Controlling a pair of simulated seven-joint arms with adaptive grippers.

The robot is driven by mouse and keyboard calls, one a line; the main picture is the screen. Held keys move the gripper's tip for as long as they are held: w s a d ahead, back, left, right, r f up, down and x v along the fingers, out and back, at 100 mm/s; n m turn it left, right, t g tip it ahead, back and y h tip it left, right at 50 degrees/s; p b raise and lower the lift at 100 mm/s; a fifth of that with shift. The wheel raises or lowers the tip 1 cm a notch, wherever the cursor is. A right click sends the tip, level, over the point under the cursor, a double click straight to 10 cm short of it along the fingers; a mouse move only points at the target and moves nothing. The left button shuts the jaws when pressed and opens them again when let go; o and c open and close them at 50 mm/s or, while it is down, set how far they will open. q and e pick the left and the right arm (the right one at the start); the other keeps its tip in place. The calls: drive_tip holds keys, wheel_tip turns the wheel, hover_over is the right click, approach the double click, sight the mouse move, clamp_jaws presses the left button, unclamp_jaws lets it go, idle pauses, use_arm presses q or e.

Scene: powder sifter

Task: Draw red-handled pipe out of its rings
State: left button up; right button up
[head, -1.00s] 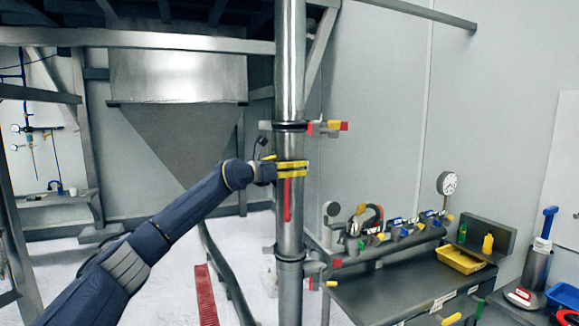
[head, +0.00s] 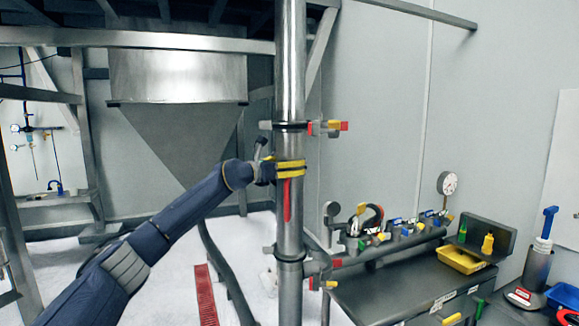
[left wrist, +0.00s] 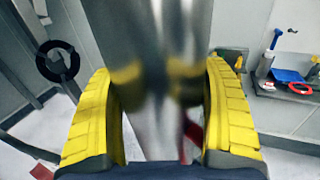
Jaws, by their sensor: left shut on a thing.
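A vertical steel pipe (head: 290,75) stands in the middle of the head view, with a long red handle (head: 287,200) on its front. A dark upper ring clamp (head: 290,126) and a lower ring clamp (head: 290,255) surround it, each with a coloured latch at its right. My left gripper (head: 290,169), with yellow padded fingers, is shut on the pipe between the two rings, at the handle's top. In the left wrist view the fingers lie on both sides of the shiny pipe (left wrist: 160,60), and part of the red handle shows low. My right gripper is not in view.
A steel hopper (head: 178,75) hangs in a frame behind, left of the pipe. At right, a dark bench (head: 390,290) holds a valve manifold, a pressure gauge (head: 447,184) and a yellow tray (head: 460,262). A red grating (head: 205,295) lies on the floor at left.

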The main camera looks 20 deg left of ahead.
sight(287, 179)
use_arm(q)
drive_tip(key=shift+s+d+r, duration=0.1)
drive_tip(key=shift+s+d, duration=0.1)
drive_tip(key=shift+s, duration=1)
drive_tip(key=shift+s+d+r, duration=0.1)
drive_tip(key=shift+s+d, duration=0.1)
drive_tip(key=shift+s, duration=1.05)
drive_tip(key=shift+s+d+r, duration=0.1)
drive_tip(key=shift+s+d, duration=0.1)
drive_tip(key=shift+s, duration=1)
idle(3.8)
